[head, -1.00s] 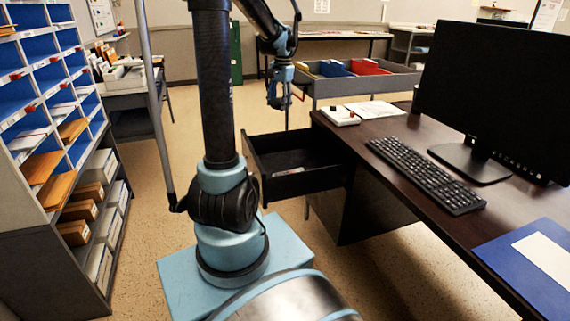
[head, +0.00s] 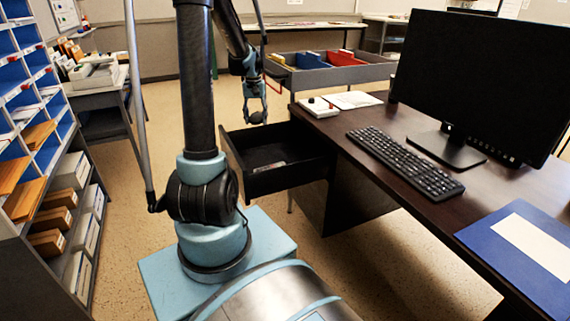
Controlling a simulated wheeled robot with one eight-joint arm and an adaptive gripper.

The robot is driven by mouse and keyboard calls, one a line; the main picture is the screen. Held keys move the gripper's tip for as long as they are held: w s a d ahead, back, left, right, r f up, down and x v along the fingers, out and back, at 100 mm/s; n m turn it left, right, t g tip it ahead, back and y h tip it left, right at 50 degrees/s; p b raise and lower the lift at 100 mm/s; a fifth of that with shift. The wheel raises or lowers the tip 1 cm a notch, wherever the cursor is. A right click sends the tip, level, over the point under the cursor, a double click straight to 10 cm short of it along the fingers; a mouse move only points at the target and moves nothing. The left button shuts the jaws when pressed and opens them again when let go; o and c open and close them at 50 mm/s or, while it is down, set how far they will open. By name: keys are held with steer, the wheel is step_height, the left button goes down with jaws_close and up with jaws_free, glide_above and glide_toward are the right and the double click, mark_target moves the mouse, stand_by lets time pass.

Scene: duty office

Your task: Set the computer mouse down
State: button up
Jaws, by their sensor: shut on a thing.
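My gripper (head: 257,112) hangs pointing down in the head view, just beyond the open desk drawer (head: 262,182). It is shut on a small dark thing (head: 258,118), apparently the computer mouse, mostly hidden by the fingers and hard to make out. The gripper's tip appears just above the drawer's far edge in the picture; whether it is over the drawer or behind it I cannot tell. The drawer is black, pulled out from the dark desk (head: 365,150), with a small flat light item inside.
A keyboard (head: 405,164), a monitor (head: 480,80) and a blue folder (head: 520,250) occupy the desk. A grey sorting tray (head: 330,72) stands behind. A pigeonhole shelf (head: 40,180) stands left.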

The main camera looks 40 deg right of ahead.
mark_target(261, 159)
steer(key=shift+s+f+n+h, duration=0.25)
steer(key=shift+f+n, duration=0.6)
steer(key=shift+f, duration=2.1)
steer(key=shift+s+f+n+h, duration=0.2)
steer(key=shift+f+n, duration=0.7)
steer(key=shift+f, duration=2)
steer(key=shift+s+f+n+h, duration=0.2)
steer(key=shift+f+n, duration=0.65)
steer(key=shift+f, duration=2.1)
steer(key=o, duration=1.2)
steer(key=shift+f, duration=0.1)
